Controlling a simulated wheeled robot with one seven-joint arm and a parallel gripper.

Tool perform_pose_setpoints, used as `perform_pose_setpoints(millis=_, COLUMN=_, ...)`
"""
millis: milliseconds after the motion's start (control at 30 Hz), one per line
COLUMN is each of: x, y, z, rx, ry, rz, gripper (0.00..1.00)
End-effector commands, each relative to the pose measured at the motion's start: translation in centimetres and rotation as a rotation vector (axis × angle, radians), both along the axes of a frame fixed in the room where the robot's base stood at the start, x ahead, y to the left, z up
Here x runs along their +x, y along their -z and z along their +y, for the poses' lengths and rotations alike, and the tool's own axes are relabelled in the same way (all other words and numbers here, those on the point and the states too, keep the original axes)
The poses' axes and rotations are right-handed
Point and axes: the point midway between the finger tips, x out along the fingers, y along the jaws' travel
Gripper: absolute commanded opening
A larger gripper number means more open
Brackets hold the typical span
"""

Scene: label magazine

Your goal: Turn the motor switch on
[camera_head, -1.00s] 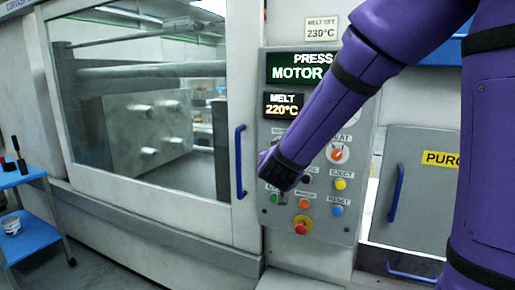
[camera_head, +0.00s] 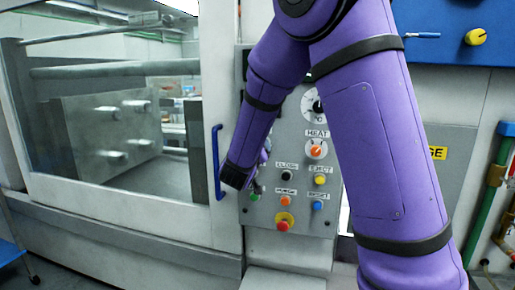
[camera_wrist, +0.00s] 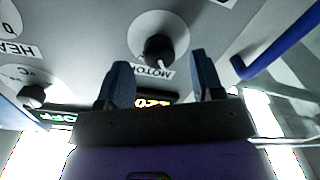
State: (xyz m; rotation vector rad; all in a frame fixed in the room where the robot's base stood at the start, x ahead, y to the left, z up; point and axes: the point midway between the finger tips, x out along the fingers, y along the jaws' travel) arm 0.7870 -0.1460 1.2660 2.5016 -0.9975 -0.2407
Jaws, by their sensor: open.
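The motor switch (camera_wrist: 158,50) is a black knob with a white pointer mark on a round pale plate, above an upside-down MOTOR label (camera_wrist: 150,69) in the wrist view. My gripper (camera_wrist: 160,62) is open and empty, its two dark blue fingers apart. The knob appears between the fingertips in the picture; whether they reach around it I cannot tell. In the head view my arm covers the switch, and my gripper (camera_head: 254,184) is mostly hidden at the left part of the grey control panel (camera_head: 262,222).
Nearby are a black button (camera_head: 286,175), an orange HEAT knob (camera_head: 316,150), a yellow EJECT button (camera_head: 320,180), a blue button (camera_head: 317,205) and a red emergency button (camera_head: 283,222). A blue door handle (camera_head: 217,162) stands just left of the panel. Green text ending OFF shows in the wrist view (camera_wrist: 58,117).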

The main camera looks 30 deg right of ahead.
Motion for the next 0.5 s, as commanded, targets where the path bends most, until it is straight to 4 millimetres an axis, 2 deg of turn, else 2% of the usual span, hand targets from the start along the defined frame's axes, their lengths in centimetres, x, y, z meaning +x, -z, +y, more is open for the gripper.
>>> perform_pose_setpoints(millis=200, x=1.5, y=0.0, z=-1.5, rx=0.0, ry=0.001, rz=0.0, gripper=0.61)
perform_pose_setpoints(millis=500, x=1.8, y=0.0, z=-1.7, rx=0.0, ry=0.0, rz=-0.001, gripper=0.61)
